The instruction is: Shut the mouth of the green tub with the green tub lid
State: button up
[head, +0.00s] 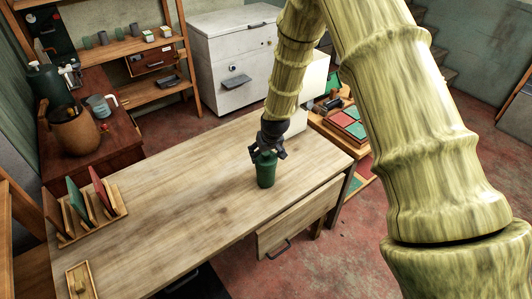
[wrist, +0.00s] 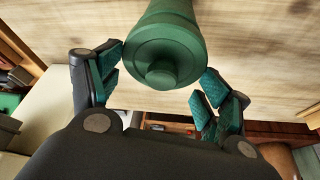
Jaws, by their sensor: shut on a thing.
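The green tub (head: 266,176) stands upright on the wooden table, near its right part. My gripper (head: 267,151) is directly above it, pointing down, with its fingers around the top. In the wrist view the round green tub lid (wrist: 140,62) with its knob (wrist: 162,74) lies between the two fingertips of my gripper (wrist: 160,82), which is shut on the lid by its rim. The tub's body (wrist: 172,12) shows behind the lid, in line with it. The lid covers the mouth from view, so I cannot tell whether it is fully seated.
A wooden rack (head: 100,218) with upright coloured boards stands at the table's left end. A small wooden tray (head: 80,280) lies at the front left. The table's middle (head: 190,205) is clear. A white cabinet (head: 235,60) stands behind, and an open drawer (head: 300,215) juts out at the front.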

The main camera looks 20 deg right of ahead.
jog(key=shift+f, duration=0.4)
jog(key=o, duration=1.1)
jog(key=shift+r, duration=0.1)
jog(key=shift+o, duration=0.2)
jog(key=shift+w+r+p+v, duration=0.3)
jog(key=shift+w+p+v, duration=0.7)
jog(key=shift+v, duration=6.85)
jog(key=s+f+g+b, duration=0.1)
jog(key=s+f+b, duration=0.1)
jog(key=s+f, duration=0.85)
jog(key=s+f+g+b, duration=0.1)
jog(key=s+f+b, duration=0.1)
jog(key=s+f, duration=0.8)
jog(key=s+f+g+b, duration=0.1)
jog(key=s+f+b, duration=0.1)
jog(key=s+f, duration=0.7)
jog(key=s+f+g+b, duration=0.1)
jog(key=s+f+b, duration=0.1)
jog(key=s+f, duration=0.7)
jog(key=s, duration=0.6)
jog(key=shift+m, duration=0.4)
